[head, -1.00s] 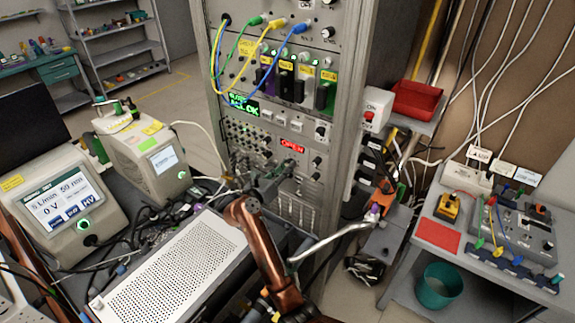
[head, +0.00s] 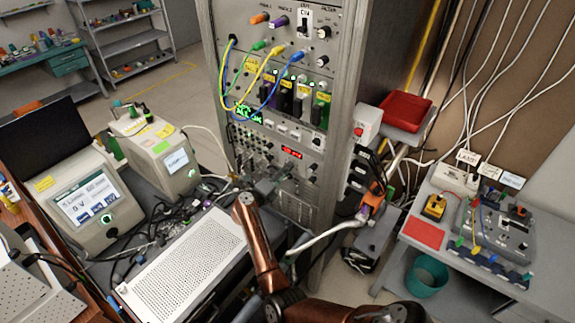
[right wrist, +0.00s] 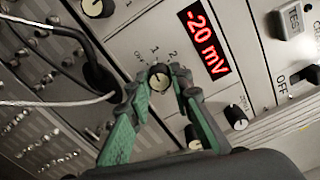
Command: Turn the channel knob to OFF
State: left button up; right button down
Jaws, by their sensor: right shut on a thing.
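The channel knob (right wrist: 159,78) is a small round dial on the grey rack panel in the right wrist view. Marks OFF, 1 and 2 run around its upper side from left to right. My right gripper (right wrist: 160,84) has its green fingers closed on the knob, one on each side. I cannot tell for sure which mark the pointer faces. In the head view my right gripper (head: 264,187) is at the rack's lower front, and the knob is hidden there. My left gripper is not in view.
A red display (right wrist: 208,43) reading -20 mV sits right of the knob. Other small knobs (right wrist: 236,116) and a plugged-in cable (right wrist: 98,82) are close by. Patch cables hang on the rack above.

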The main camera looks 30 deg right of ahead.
jog(key=shift+n+p, duration=2.45)
jog(key=shift+n, duration=0.65)
jog(key=c, duration=1.8)
grip_release()
jog(key=shift+o, duration=0.3)
jog(key=shift+r, duration=0.1)
